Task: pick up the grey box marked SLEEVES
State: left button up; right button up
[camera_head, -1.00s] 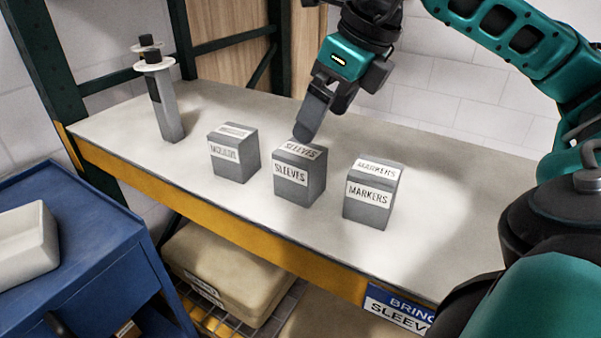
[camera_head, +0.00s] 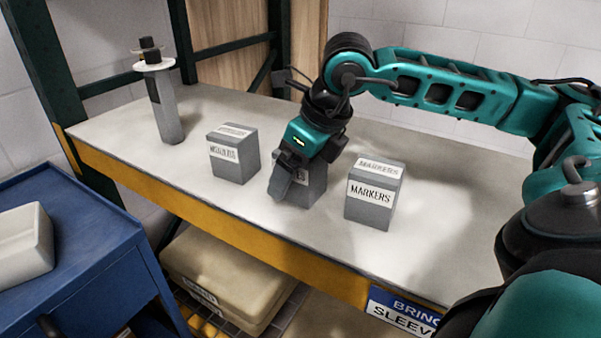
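The grey box marked SLEEVES (camera_head: 314,188) stands on the light bench top, in the middle of a row of three grey boxes. My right gripper (camera_head: 285,184) reaches down over it from above and covers much of its top and label. One dark finger shows in front of the box's left part. The other finger is hidden, so I cannot tell whether the gripper is closed on the box. The box appears to rest on the bench. My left gripper is not in view.
A grey box marked MARKERS (camera_head: 372,195) stands close on the right. Another labelled grey box (camera_head: 234,155) stands on the left. A tall grey post with a white disc (camera_head: 160,95) is at the back left. A blue cabinet (camera_head: 75,250) stands in front at left.

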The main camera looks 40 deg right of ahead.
jog(key=shift+c, duration=0.4)
jog(key=c, duration=1.2)
